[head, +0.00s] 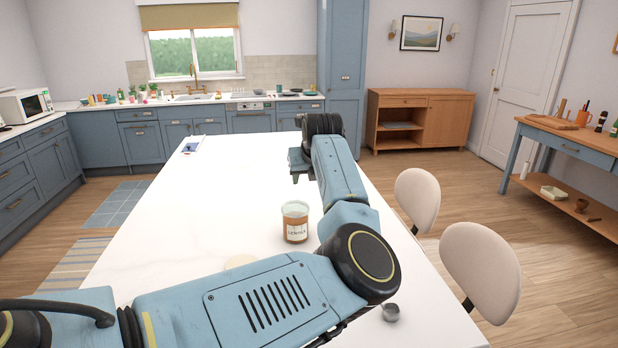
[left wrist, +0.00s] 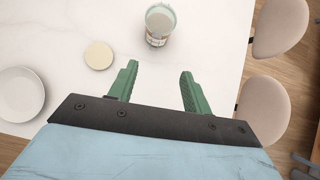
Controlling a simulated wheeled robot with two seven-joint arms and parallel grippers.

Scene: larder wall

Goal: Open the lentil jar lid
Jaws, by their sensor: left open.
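The jar (head: 295,222) stands upright on the white table, with brown contents, a white label and a clear, pale green upper part. It also shows at the top of the left wrist view (left wrist: 160,24); whether a lid sits on it I cannot tell. A flat cream disc (left wrist: 98,55) lies on the table to its left; in the head view my arm partly hides this disc (head: 240,261). My left gripper (head: 298,175) is above the table, apart from the jar. Its green fingers (left wrist: 158,72) are open with nothing between them. My right gripper is out of view.
A white plate (left wrist: 20,94) lies at the left of the wrist view. A small metal cup (head: 390,312) stands near the table's right edge. Two cream chairs (head: 417,199) (head: 481,279) stand along that side. The far part of the table is mostly clear, with a tablet-like object (head: 193,145).

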